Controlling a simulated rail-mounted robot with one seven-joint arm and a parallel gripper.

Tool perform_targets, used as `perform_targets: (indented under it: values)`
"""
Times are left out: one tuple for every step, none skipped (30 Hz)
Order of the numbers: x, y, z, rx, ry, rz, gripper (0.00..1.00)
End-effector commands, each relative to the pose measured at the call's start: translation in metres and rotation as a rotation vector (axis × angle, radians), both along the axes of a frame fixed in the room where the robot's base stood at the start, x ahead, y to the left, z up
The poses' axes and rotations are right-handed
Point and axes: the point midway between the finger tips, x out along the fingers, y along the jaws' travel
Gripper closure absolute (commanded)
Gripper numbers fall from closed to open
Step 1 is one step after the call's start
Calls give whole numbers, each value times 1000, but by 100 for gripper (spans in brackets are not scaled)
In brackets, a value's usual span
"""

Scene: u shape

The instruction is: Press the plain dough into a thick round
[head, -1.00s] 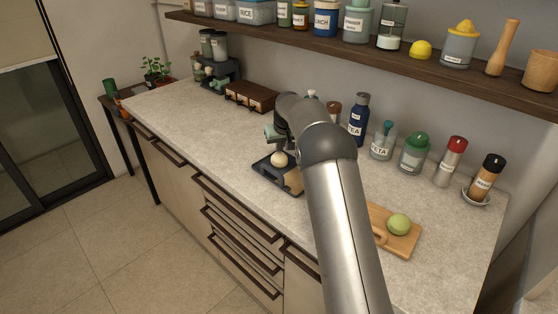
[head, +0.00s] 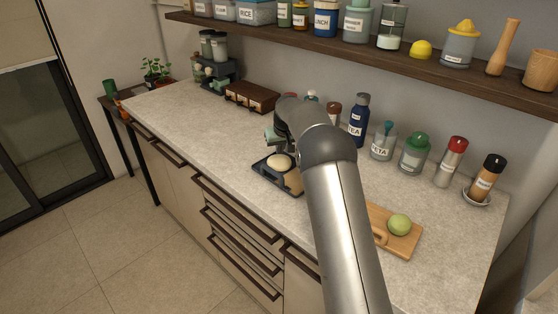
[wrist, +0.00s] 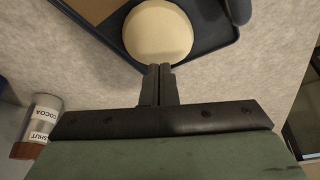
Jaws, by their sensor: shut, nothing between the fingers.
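The plain dough (head: 279,161) is a pale cream piece on a dark blue tray (head: 262,172) on the counter. It looks like a wide, low round in the head view. In the wrist view the dough (wrist: 158,33) shows a smooth round top. My gripper (wrist: 160,70) is shut and empty, its fingertips at the dough's near edge in that view; I cannot tell whether they touch it. In the head view my arm hides the fingertips and part of the tray.
A green ball (head: 400,224) sits on a wooden board (head: 411,245) to the right. A tea bottle (head: 357,122) and several jars line the wall behind. A cocoa jar (wrist: 40,122) shows in the wrist view. The counter left of the tray is clear.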

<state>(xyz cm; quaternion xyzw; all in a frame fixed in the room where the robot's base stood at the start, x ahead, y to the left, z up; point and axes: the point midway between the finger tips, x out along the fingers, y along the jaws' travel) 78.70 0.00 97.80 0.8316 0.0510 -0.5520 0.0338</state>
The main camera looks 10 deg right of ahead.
Motion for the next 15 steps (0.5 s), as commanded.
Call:
perform_targets:
  values:
    - [0, 0, 0, 0, 0, 0, 100]
    - [0, 0, 0, 0, -1, 0, 100]
    - [0, 0, 0, 0, -1, 0, 100]
    - [0, 0, 0, 0, -1, 0, 100]
    - [0, 0, 0, 0, -1, 0, 100]
    - [0, 0, 1, 0, -1, 0, 100]
    - [0, 0, 1, 0, -1, 0, 100]
    - [0, 0, 2, 0, -1, 0, 100]
    - [0, 0, 4, 0, -2, 0, 100]
    - [0, 0, 6, 0, -2, 0, 100]
    - [0, 0, 8, 0, -2, 0, 100]
    - [0, 0, 12, 0, -2, 0, 100]
    - [0, 0, 15, 0, -2, 0, 100]
    - [0, 0, 18, 0, -2, 0, 100]
    - [0, 0, 22, 0, -2, 0, 100]
